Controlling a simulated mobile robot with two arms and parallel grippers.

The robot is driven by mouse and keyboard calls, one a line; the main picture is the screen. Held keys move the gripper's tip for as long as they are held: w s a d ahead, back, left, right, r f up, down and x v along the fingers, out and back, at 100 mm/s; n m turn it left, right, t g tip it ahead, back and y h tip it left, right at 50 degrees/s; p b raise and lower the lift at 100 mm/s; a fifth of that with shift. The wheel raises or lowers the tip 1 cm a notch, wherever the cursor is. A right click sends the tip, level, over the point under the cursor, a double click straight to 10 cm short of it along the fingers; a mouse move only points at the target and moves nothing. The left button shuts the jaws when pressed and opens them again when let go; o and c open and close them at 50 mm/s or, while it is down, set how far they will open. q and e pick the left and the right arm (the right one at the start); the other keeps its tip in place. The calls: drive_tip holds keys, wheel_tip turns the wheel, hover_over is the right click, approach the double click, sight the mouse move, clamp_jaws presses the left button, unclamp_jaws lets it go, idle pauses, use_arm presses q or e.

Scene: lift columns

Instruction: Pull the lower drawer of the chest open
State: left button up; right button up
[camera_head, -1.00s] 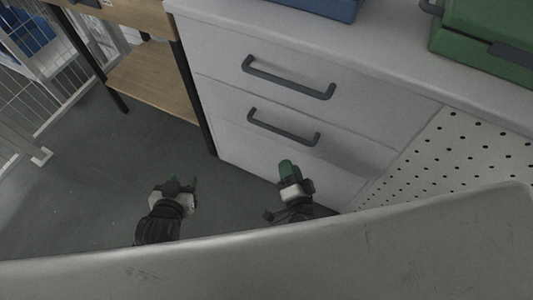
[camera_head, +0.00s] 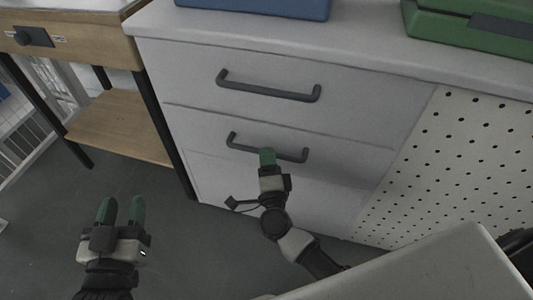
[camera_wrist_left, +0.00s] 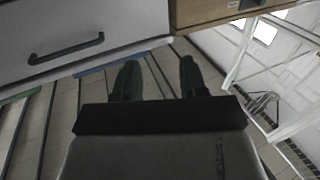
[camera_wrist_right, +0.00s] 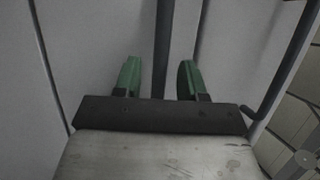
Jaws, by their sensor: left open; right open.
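The grey chest (camera_head: 152,75) has an upper drawer handle (camera_head: 268,92) and a lower drawer handle (camera_head: 238,144). The lower drawer front (camera_head: 200,130) looks flush with the chest. My right gripper (camera_head: 267,156) is at the lower handle, overlapping its middle. In the right wrist view its green fingers (camera_wrist_right: 158,80) are open, one on each side of a dark bar (camera_wrist_right: 164,40), apparently the lower handle. My left gripper (camera_head: 122,211) is open and empty, left of the chest and away from it. In the left wrist view its fingers (camera_wrist_left: 160,80) are spread below a drawer handle (camera_wrist_left: 66,48).
A wooden-topped table with a lower shelf (camera_head: 120,127) stands left of the chest. A white perforated panel (camera_head: 450,170) is at the right. A blue box (camera_head: 255,8) and a green case (camera_head: 470,30) sit on the chest top. Grey floor is free in front at the left.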

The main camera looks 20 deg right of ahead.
drive_tip(key=shift+x, duration=1.15)
clamp_jaws()
